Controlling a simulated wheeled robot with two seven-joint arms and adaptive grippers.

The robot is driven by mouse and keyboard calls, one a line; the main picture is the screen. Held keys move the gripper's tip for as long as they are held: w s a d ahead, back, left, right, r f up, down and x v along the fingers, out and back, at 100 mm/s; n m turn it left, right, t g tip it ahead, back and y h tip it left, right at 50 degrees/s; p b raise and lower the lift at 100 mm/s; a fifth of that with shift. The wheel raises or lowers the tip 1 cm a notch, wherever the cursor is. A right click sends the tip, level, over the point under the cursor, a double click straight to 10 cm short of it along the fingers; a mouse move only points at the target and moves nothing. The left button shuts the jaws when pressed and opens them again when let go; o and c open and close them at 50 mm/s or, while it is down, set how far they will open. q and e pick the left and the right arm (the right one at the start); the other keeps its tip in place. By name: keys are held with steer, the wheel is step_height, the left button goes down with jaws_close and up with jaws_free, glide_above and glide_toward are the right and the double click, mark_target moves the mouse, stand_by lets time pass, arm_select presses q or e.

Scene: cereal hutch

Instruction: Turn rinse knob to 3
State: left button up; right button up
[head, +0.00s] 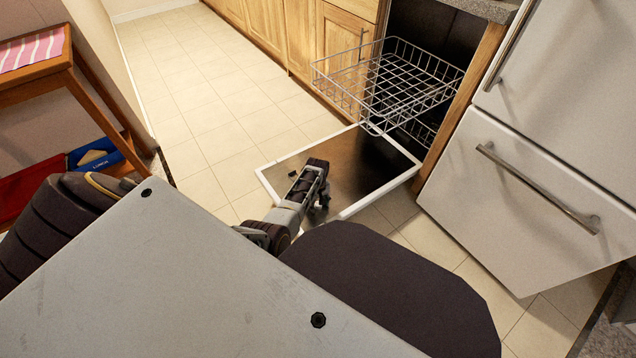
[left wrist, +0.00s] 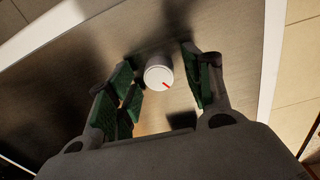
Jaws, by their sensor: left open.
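The rinse knob (left wrist: 158,76) shows in the left wrist view as a small white round knob with a red mark pointing to the lower right. It sits on the inner face of the open dishwasher door (left wrist: 75,75). My left gripper (left wrist: 160,82) is open, with one green-padded finger on each side of the knob. In the head view my left gripper (head: 312,188) is over the lowered door (head: 270,172), and the knob is hidden there. No numbers around the knob can be read. My right gripper is not in view.
An empty wire rack (head: 400,80) is pulled out above the door. A white fridge with a drawer handle (head: 535,188) stands at the right. A wooden table (head: 60,68) with a striped cloth is at the left. Tiled floor (head: 200,95) is clear beyond the door.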

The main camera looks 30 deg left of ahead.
arm_select(q)
steer(key=shift+c, duration=0.4)
steer(key=c, duration=0.9)
steer(key=shift+c, duration=0.2)
